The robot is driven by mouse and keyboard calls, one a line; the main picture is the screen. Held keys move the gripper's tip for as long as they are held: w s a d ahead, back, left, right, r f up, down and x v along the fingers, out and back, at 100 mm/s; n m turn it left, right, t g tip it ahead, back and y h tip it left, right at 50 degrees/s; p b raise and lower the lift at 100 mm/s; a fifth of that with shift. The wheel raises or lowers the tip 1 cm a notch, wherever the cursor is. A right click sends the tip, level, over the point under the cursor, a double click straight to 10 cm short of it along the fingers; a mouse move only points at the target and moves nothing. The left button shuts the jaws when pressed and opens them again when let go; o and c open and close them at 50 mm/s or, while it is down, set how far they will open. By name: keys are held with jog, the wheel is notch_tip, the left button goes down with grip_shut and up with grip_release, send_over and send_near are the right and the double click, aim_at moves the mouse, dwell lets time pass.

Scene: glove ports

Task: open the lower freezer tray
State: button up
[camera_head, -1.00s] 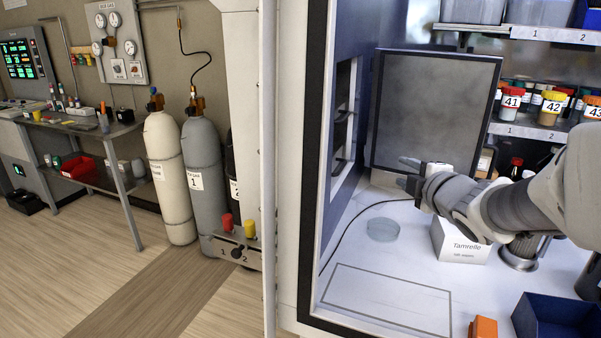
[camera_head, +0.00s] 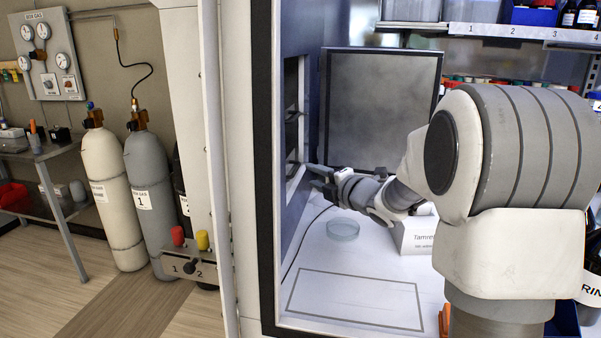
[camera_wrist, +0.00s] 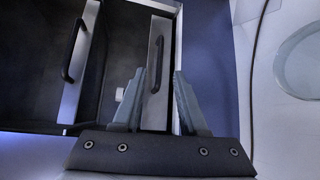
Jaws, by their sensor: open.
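The lower freezer tray (camera_wrist: 158,103) has a pale front with a black bar handle (camera_wrist: 155,64) and lies ahead of my open fingers in the wrist view. My gripper (camera_wrist: 160,74) is open and empty, its fingertips close to either side of that handle; whether they touch it I cannot tell. The upper tray (camera_wrist: 78,85), with a similar black handle, is to the left there. In the head view, the freezer opening (camera_head: 290,130) is in the left wall of the box, and my gripper (camera_head: 314,178) is at its lower right edge.
A dark grey framed panel (camera_head: 382,110) stands behind my gripper. A clear round dish (camera_head: 343,229) and a white labelled box (camera_head: 415,236) are on the white floor below. An outlined rectangle (camera_head: 355,298) in front is clear.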

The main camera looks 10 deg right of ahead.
aim_at(297, 169)
jog(key=x, duration=0.7)
jog(key=shift+s, duration=0.1)
grip_shut()
dwell(1.2)
